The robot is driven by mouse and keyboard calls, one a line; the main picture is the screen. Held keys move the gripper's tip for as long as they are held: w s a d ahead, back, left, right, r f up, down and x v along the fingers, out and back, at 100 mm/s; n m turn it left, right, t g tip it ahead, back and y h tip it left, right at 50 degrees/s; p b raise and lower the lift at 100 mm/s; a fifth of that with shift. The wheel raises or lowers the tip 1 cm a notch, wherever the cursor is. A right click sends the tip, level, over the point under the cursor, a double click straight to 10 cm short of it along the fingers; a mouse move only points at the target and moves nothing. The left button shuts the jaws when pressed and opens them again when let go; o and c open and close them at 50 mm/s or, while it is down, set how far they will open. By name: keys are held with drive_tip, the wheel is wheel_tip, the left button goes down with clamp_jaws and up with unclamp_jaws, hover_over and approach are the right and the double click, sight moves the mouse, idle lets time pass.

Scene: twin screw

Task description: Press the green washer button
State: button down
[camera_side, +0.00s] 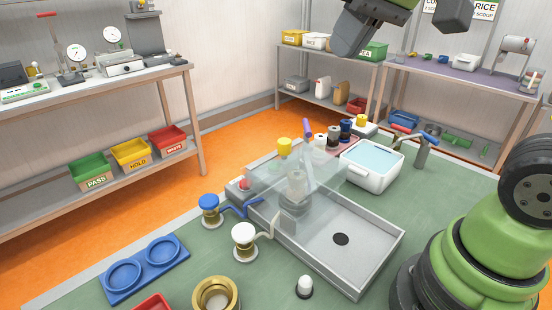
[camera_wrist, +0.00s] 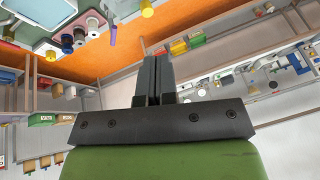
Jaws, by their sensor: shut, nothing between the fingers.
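I cannot make out a green washer button in either view. The closest button-like things are a red button (camera_side: 244,184) on a small grey box at the left of the metal tray, a yellow knob (camera_side: 361,120) on a white box behind, and a white knob (camera_side: 304,283) on a black base at the front. My gripper (camera_wrist: 158,75) shows in the wrist view with its two dark fingers together and nothing between them. It points away from the green worktop, toward the orange floor and shelves.
A metal tray (camera_side: 372,240) with a clear screen and a white water tub (camera_side: 345,172) stand on the green worktop (camera_side: 455,190). A blue two-ring holder (camera_side: 147,268) and brass ring (camera_side: 216,294) lie in front.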

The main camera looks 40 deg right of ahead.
drive_tip(key=w+d+f+n+g, duration=0.1)
drive_tip(key=w+d+f+g, duration=0.2)
drive_tip(key=w, duration=0.9)
drive_tip(key=w+d+f+g, duration=0.1)
drive_tip(key=w+f, duration=0.2)
drive_tip(key=f, duration=0.3)
drive_tip(key=w+d+f+n+g+h, duration=0.1)
drive_tip(key=w+d+f, duration=0.1)
drive_tip(key=w+f, duration=0.2)
wheel_tip(320, 180, down, 3)
drive_tip(key=shift+r, duration=0.1)
wheel_tip(320, 180, down, 14)
drive_tip(key=shift+f, duration=0.1)
